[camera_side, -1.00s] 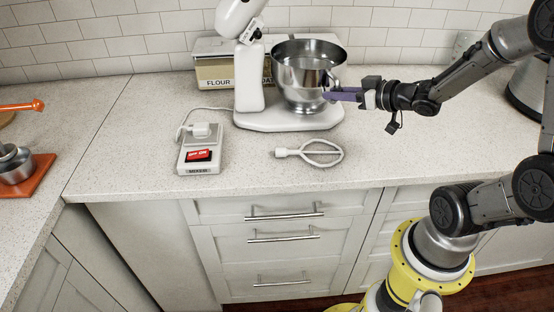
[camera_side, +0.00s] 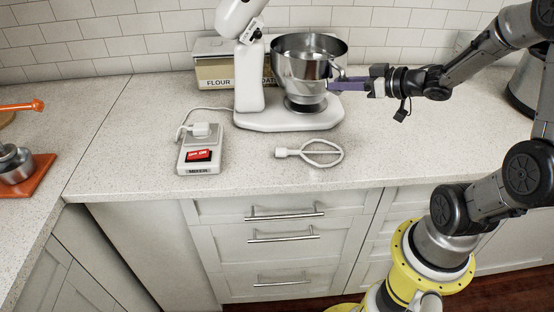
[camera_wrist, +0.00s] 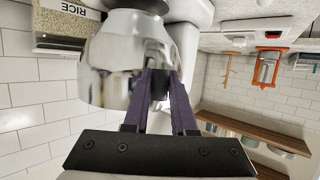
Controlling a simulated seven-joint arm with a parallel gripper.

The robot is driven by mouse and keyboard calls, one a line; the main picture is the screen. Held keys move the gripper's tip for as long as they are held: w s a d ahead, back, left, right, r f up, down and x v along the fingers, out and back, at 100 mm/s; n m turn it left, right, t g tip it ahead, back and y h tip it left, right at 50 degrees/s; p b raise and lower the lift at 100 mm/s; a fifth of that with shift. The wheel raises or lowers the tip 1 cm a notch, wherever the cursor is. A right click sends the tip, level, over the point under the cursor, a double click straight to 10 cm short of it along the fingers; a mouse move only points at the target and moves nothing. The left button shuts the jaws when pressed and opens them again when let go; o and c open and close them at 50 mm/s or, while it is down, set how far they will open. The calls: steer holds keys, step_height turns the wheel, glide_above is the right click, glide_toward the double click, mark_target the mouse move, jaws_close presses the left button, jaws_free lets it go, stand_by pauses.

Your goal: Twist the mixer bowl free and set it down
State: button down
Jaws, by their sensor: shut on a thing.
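The shiny steel mixer bowl (camera_side: 300,76) is above the white base of the stand mixer (camera_side: 285,122) and looks slightly raised from it. The mixer head (camera_side: 238,15) is tilted up, clear of the bowl. My gripper (camera_side: 332,85) reaches in from the right with purple fingers and is shut on the bowl's right side. In the wrist view the picture is turned over, and the bowl (camera_wrist: 112,75) fills the upper left. There the fingers (camera_wrist: 160,75) close at the bowl's side; the exact grip on its handle is partly hidden.
A white beater (camera_side: 315,152) lies on the counter in front of the mixer. Canisters (camera_side: 215,70) stand behind. The counter (camera_side: 420,150) front right is clear.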

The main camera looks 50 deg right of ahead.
steer(key=shift+r, duration=1.2)
steer(key=shift+w+d, duration=0.1)
